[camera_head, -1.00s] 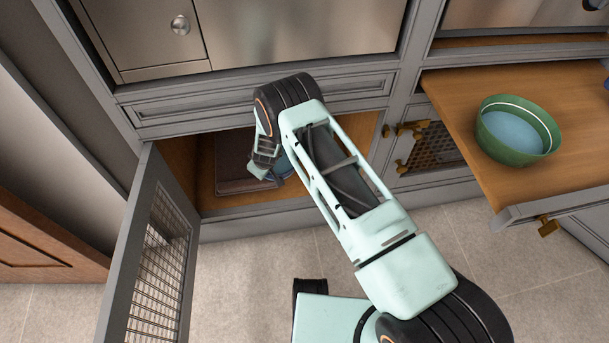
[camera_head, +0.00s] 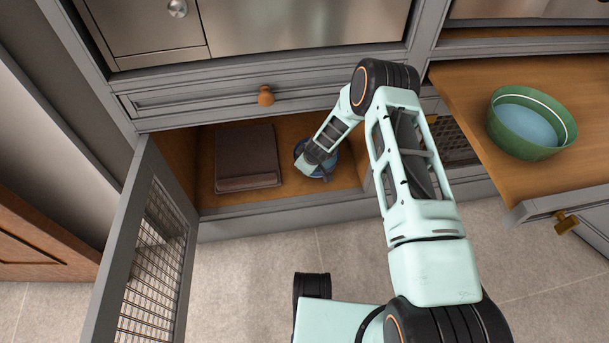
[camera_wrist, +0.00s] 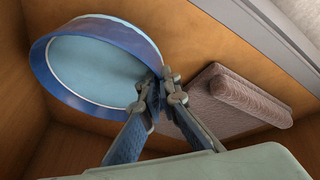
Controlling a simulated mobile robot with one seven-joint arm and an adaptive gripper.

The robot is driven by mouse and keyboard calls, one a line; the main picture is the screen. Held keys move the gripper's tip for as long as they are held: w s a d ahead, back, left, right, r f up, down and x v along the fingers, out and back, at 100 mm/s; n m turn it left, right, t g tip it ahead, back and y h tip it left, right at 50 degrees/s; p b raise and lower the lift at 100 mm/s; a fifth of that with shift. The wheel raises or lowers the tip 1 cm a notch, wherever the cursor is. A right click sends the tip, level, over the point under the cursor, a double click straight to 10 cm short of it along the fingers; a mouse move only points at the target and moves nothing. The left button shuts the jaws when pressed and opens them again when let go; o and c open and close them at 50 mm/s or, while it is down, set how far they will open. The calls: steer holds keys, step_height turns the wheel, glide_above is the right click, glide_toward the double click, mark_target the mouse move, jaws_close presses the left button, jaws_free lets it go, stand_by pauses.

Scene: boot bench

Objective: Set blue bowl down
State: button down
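The blue bowl (camera_head: 332,158), with a pale blue inside, is in the right half of the open lower cupboard (camera_head: 290,202), partly hidden by my gripper (camera_head: 318,168). In the wrist view, the bowl (camera_wrist: 95,62) fills the upper left above the wooden cupboard floor. There, my gripper (camera_wrist: 160,86) has its two fingertips closed together on the bowl's rim. The bowl is at or just above the floor; I cannot tell whether its base touches.
A brown book-like object (camera_head: 247,155) lies left of the bowl, apart from it. The mesh door (camera_head: 150,250) stands open at left. A green bowl (camera_head: 530,122) sits on the wooden pull-out surface (camera_head: 460,85) at right. Cupboard walls are close around my arm.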

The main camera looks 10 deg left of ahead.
step_height(320, 180, down, 3)
steer(key=shift+s+f+b, duration=0.1)
steer(key=shift+f+b, duration=0.05)
steer(key=shift+b, duration=0.5)
steer(key=shift+d+f, duration=0.15)
steer(key=shift+f, duration=0.05)
steer(key=shift+f, duration=0.1)
steer(key=c, duration=2.2)
jaws_free()
steer(key=shift+o, duration=0.2)
steer(key=p+v, duration=0.4)
steer(key=v, duration=0.8)
